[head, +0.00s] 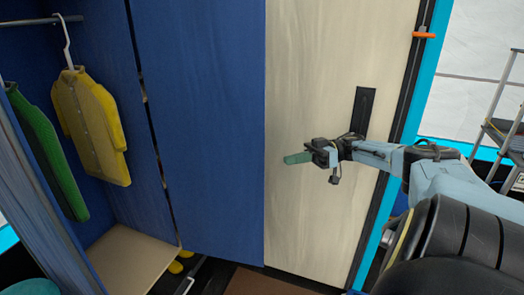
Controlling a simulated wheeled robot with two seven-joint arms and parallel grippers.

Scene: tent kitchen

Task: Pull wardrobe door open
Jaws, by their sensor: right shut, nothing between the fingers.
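The wardrobe stands open on the left, with a dark blue interior (110,35) and a shelf board (135,262) at its bottom. A broad blue panel (205,120) stands right of the interior; I cannot tell if it is a door or a side wall. A pale wood panel (320,60) adjoins it, with a black upright handle plate (366,105). My right gripper (298,158) is in front of the pale panel, left of and below the handle plate, pointing left. It is shut and empty, its wrist hiding the plate's lower part. My left gripper is not in view.
A yellow coat (92,125) and a green garment (48,150) hang in the wardrobe. Yellow objects (181,261) lie low beside the shelf. A metal rack (500,110) stands at the far right. A brown floor patch (265,282) lies below the panels.

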